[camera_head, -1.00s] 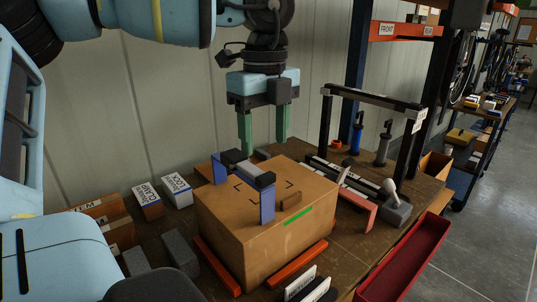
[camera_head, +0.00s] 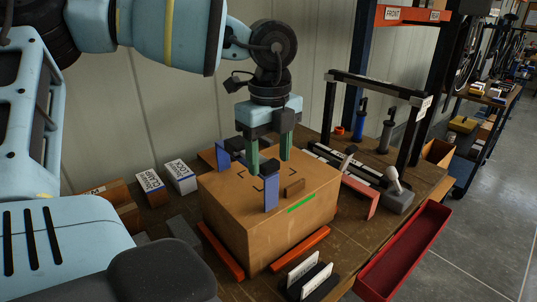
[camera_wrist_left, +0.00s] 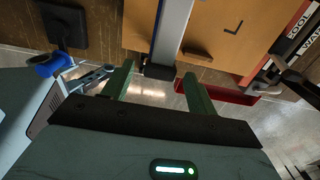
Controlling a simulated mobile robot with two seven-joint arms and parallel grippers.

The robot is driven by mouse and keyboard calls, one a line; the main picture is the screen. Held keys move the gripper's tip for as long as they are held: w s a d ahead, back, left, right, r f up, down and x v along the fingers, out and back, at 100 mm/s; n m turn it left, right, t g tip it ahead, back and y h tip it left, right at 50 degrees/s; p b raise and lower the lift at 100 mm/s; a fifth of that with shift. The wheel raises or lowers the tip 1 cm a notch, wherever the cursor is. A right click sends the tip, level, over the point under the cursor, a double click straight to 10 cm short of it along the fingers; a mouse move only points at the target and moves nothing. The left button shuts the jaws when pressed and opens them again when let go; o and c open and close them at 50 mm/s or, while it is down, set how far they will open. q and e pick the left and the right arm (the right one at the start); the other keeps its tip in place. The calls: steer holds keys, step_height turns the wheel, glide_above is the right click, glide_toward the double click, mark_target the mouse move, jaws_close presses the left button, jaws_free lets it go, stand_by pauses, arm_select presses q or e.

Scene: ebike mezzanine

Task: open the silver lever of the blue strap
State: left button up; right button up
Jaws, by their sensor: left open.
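The blue strap (camera_head: 271,192) stands up as two blue uprights on top of a cardboard box (camera_head: 225,200). Dark and grey buckle parts sit between the uprights, partly hidden by my left gripper. My left gripper (camera_head: 270,165) points down over the box, its two green fingers apart and nothing seen between them in the head view. In the left wrist view, a silver-grey bar with blue along its edge (camera_wrist_left: 172,35) runs down to a dark end between the open fingers (camera_wrist_left: 157,72). I cannot tell whether the fingers touch it. My right gripper is not in view.
A black frame (camera_head: 375,83) and a clamp rail with a grey-handled lever (camera_head: 395,180) stand right of the box. A red tray (camera_head: 405,250) lies front right. Orange rails (camera_head: 300,250) flank the box base. White-labelled boxes (camera_head: 180,177) stand at the left by the wall.

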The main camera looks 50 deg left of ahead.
arm_select(q)
steer(key=shift+f, duration=0.35)
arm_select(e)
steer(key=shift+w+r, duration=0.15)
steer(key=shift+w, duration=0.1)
arm_select(q)
jaws_close()
